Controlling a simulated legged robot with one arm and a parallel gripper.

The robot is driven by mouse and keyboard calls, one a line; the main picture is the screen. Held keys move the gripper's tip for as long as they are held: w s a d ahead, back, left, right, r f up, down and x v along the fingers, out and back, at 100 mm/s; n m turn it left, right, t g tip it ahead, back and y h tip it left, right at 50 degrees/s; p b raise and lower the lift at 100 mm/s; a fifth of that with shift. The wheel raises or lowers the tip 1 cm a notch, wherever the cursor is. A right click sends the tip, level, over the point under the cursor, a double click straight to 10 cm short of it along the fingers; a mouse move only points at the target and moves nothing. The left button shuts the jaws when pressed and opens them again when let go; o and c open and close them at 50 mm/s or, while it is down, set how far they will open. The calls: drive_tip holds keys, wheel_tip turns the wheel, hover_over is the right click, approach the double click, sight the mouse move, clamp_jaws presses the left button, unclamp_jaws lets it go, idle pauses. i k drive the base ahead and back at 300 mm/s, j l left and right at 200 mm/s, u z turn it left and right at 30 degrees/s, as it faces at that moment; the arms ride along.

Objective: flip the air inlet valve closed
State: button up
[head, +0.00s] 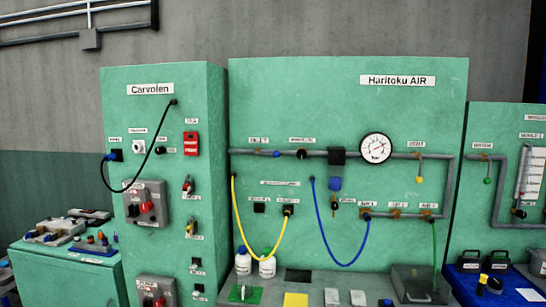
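A green panel (290,90) labelled "Haritoku AIR" stands in the middle of the head view. A grey pipe (318,154) runs across it. At the pipe's left end, under a small label that seems to read "INLET", is a small valve with a blue-tipped handle (277,154). The handle looks to lie along the pipe, pointing right; it is small, so its exact angle is hard to tell. Another valve further right has a yellow-tipped handle (420,180) hanging down. My gripper is not in view.
Yellow (282,245) and blue (335,262) hoses loop down in front of the panel. White bottles (243,263) stand on the ledge below. A green "Carvolen" cabinet (165,105) juts out at left.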

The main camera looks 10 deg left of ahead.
sight(275, 154)
drive_tip(key=i+j, duration=0.2)
drive_tip(key=i, duration=0.3)
drive_tip(key=i+j, duration=0.15)
drive_tip(key=i, duration=0.35)
drive_tip(key=i+j, duration=0.2)
drive_tip(key=i, duration=0.3)
drive_tip(key=i+j, duration=0.15)
drive_tip(key=i, duration=0.3)
drive_tip(key=j+u, duration=0.05)
